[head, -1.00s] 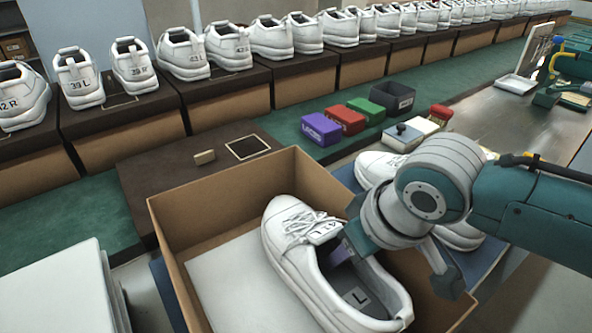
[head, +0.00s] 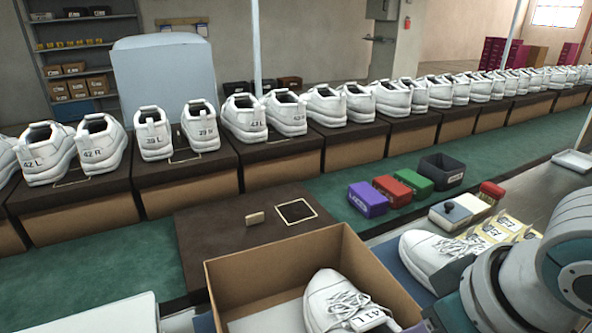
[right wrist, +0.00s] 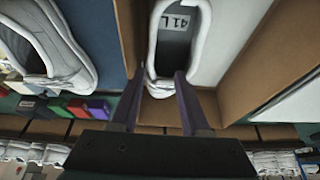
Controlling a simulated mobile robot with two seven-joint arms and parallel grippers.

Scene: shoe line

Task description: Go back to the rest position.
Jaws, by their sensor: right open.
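A white shoe tagged 41 L (head: 340,303) lies in an open cardboard box (head: 280,268) at the bottom of the head view; its heel is cut off there. My right gripper is hidden or cut off in the head view, where my right arm fills the lower right corner. In the right wrist view my right gripper (right wrist: 158,76) is open, its two fingers apart near the shoe's opening (right wrist: 176,45), with nothing seen held. Contact with the shoe cannot be told. My left gripper is not in view.
A second white shoe (head: 428,255) lies on a blue surface right of the box, partly behind my arm. Purple (head: 368,199), red (head: 392,190) and green (head: 413,181) blocks and a dark bin (head: 442,171) stand behind. Shoe pairs line the back on boxes.

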